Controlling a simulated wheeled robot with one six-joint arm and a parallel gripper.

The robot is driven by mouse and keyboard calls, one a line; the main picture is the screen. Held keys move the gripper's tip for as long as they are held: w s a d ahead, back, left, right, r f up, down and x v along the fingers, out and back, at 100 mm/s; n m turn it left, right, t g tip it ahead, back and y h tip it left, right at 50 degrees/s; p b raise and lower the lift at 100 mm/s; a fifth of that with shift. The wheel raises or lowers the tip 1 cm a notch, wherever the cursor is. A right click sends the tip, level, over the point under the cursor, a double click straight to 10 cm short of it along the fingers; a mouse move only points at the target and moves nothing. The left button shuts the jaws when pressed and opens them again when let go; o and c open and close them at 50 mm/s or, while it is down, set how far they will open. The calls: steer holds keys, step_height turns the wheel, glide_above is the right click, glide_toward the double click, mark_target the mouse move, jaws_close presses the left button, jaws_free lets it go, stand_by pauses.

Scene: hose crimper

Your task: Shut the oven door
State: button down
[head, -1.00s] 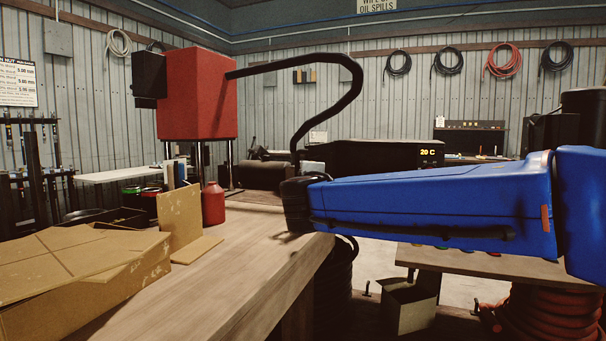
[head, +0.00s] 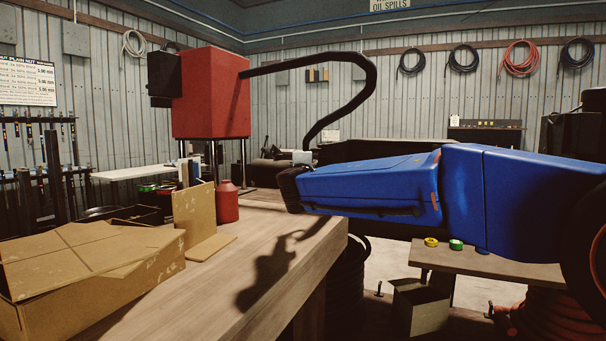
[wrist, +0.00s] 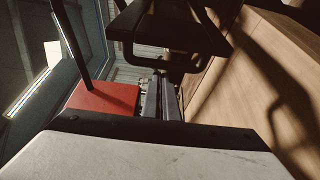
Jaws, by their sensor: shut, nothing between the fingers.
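The oven, a wide black box (head: 375,150), stands behind the workbench, past my blue arm. My arm covers most of its front, so its door and how far open it is cannot be seen. My gripper (head: 288,188) is the dark end of the arm at the middle of the head view, above the bench's right edge. It is shut and holds nothing. I cannot tell from this view whether it touches the oven. In the wrist view, dark parts fill the top, above a pale surface with a dark edge.
The wooden workbench (head: 250,270) carries a cardboard box (head: 90,270), a red bottle (head: 227,202) and the red crimper head (head: 211,95) on posts. A lower bench (head: 500,268) holds tape rolls at right. An open carton (head: 418,305) stands below. The bench's front middle is clear.

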steer(key=d, duration=0.2)
steer(key=s+d, duration=0.1)
steer(key=d, duration=0.1)
steer(key=shift+s, duration=0.15)
stand_by(0.4)
